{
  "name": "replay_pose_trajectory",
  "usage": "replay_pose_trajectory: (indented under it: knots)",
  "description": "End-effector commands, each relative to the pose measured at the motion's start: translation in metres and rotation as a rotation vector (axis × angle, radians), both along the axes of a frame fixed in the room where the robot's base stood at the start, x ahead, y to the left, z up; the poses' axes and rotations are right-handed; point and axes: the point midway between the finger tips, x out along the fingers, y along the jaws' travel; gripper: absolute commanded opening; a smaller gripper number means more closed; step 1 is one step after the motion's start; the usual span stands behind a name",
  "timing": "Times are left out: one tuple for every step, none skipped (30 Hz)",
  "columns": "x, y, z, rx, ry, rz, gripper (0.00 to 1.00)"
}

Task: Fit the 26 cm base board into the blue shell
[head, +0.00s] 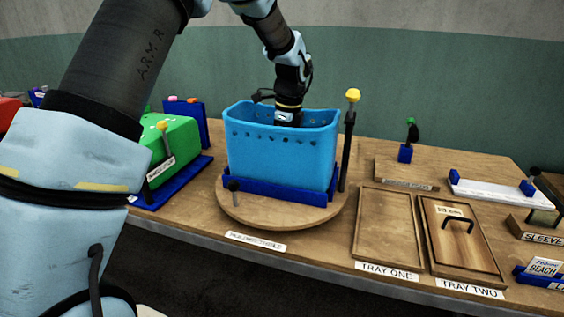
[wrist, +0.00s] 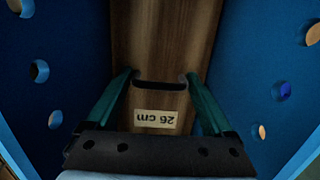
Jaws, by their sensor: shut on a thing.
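The blue shell (head: 280,152) is an open-topped box with a row of holes near its rim. It sits in a dark blue cradle on the round wooden turntable (head: 282,215). My gripper reaches down inside the shell in the head view, so its fingers are hidden there. In the wrist view my gripper (wrist: 160,85) is shut on the dark handle of the wooden 26 cm base board (wrist: 160,45). The board lies between the blue shell walls (wrist: 65,60). Whether it touches the shell's floor cannot be told.
A post with a yellow knob (head: 352,97) stands close to the shell's right side. A green case (head: 172,145) is at the left. Tray one (head: 388,225) is empty; tray two (head: 465,265) holds a board with a handle. Small fixtures stand farther right.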

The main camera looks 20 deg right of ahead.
Motion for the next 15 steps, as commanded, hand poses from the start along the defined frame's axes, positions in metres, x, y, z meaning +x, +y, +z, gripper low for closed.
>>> replay_pose_trajectory:
  knots:
    - [0.0, 0.0, -0.003, 0.001, 0.001, 0.0, 0.25]
    - [0.0, 0.0, -0.005, 0.001, 0.001, 0.0, 0.25]
    - [-0.001, 0.0, -0.01, 0.001, 0.002, -0.001, 0.25]
    - [-0.001, 0.001, -0.014, 0.003, 0.002, -0.001, 0.25]
    - [-0.001, 0.001, -0.019, 0.004, 0.003, 0.0, 0.25]
    - [-0.001, 0.001, -0.025, 0.004, 0.002, -0.001, 0.25]
    - [0.0, 0.001, -0.029, 0.003, 0.002, 0.0, 0.25]
    - [0.0, 0.001, -0.033, 0.003, 0.001, 0.0, 0.25]
    - [0.0, 0.001, -0.038, 0.003, 0.001, 0.0, 0.25]
    - [0.0, 0.001, -0.04, 0.003, 0.001, 0.0, 0.25]
    - [0.0, 0.001, -0.042, 0.002, 0.001, 0.0, 0.25]
    - [0.0, 0.0, -0.043, 0.0, 0.0, 0.0, 0.25]
    - [0.0, 0.0, -0.044, -0.001, -0.001, 0.0, 0.25]
    - [0.0, 0.0, -0.044, -0.001, -0.001, 0.0, 0.25]
    - [0.0, 0.0, -0.044, -0.001, -0.001, 0.0, 0.25]
